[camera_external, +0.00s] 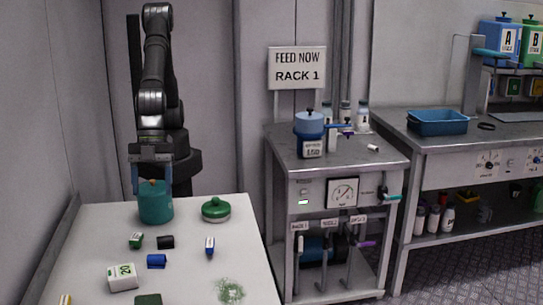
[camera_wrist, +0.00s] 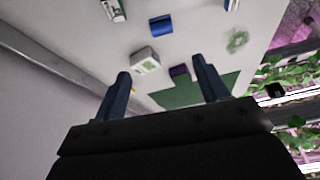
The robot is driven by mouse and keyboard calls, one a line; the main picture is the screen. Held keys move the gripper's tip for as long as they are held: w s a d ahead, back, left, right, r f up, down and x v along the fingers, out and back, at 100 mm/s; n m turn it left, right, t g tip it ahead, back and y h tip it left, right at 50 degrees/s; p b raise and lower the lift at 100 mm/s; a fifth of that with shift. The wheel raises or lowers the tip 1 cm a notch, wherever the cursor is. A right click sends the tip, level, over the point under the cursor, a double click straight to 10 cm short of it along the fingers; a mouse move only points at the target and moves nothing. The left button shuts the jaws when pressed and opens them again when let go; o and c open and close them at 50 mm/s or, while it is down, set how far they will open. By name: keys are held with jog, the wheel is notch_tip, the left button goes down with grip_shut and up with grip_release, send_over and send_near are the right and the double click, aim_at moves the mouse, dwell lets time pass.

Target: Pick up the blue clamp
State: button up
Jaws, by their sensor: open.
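A small blue block-like piece, which looks like the blue clamp (camera_external: 156,261), lies on the white table in front of the teal pot. It also shows in the wrist view (camera_wrist: 161,24), near the top, beyond my fingertips. My gripper (camera_external: 153,187) is at the table's back edge, fingers pointing down around the level of the teal pot's (camera_external: 156,204) top. In the wrist view its two fingers (camera_wrist: 160,69) stand apart with nothing held between them. I cannot tell how far it is from the pot.
A green lid (camera_external: 215,209), a dark block (camera_external: 166,242), a green piece (camera_external: 136,240), a blue-and-white piece (camera_external: 209,247) and a white labelled box (camera_external: 122,277) surround the blue piece. A green patch (camera_external: 230,291) lies front right. A metal cart (camera_external: 345,165) stands right, beyond a gap.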

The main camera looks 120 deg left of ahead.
send_near(157, 260)
jog(key=f, duration=0.1)
jog(key=s+f, duration=0.1)
jog(key=f, duration=0.1)
jog(key=shift+d, duration=0.15)
jog(key=shift+w+x, duration=0.15)
jog(key=shift+x, duration=1.2)
jog(key=shift+w+x, duration=0.2)
jog(key=shift+x, duration=1.2)
jog(key=shift+r, duration=0.15)
jog(key=shift+c, duration=0.5)
jog(key=c, duration=0.9)
